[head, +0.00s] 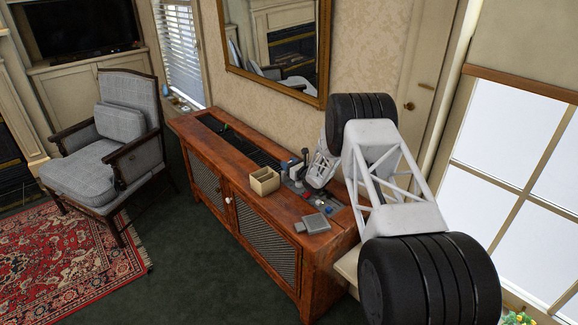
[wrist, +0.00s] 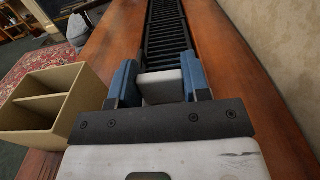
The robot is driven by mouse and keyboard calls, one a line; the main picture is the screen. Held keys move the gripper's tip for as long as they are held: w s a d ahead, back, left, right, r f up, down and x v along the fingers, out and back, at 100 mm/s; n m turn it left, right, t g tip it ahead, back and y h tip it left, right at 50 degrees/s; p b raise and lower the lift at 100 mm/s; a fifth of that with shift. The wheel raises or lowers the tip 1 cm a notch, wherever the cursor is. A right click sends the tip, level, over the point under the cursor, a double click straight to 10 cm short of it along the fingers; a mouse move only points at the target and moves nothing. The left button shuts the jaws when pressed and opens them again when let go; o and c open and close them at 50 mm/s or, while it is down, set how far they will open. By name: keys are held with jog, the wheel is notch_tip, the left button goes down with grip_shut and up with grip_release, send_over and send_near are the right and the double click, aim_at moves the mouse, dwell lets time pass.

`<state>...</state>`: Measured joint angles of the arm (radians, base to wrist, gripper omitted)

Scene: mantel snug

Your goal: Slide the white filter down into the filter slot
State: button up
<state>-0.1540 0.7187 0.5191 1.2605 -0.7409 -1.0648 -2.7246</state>
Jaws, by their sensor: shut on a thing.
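The white filter (wrist: 161,86) shows in the wrist view as a pale block between the two blue fingers of my gripper (wrist: 162,80). The fingers are closed on its sides, and it points out over the cabinet top. In the head view my gripper (head: 294,164) is small, low over the right half of the wooden cabinet, just behind a tan divided box. I cannot make out the filter slot in either view. Whether the filter touches anything below is hidden by the gripper.
The tan two-compartment box (head: 265,180) stands close beside my gripper; it is at left in the wrist view (wrist: 45,105). A grey box (head: 312,223) and small red and blue items lie on the cabinet's (head: 220,150) right end. A long dark grille (wrist: 167,35) runs along its top.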

jog(key=shift+r, duration=0.65)
jog(key=shift+r, duration=0.3)
jog(key=shift+r, duration=0.75)
jog(key=shift+r, duration=0.25)
dwell(1.2)
jog(key=shift+f, duration=2.35)
dwell(0.6)
jog(key=o, duration=1.3)
jog(key=shift+s+d, duration=0.1)
jog(key=shift+v, duration=3.75)
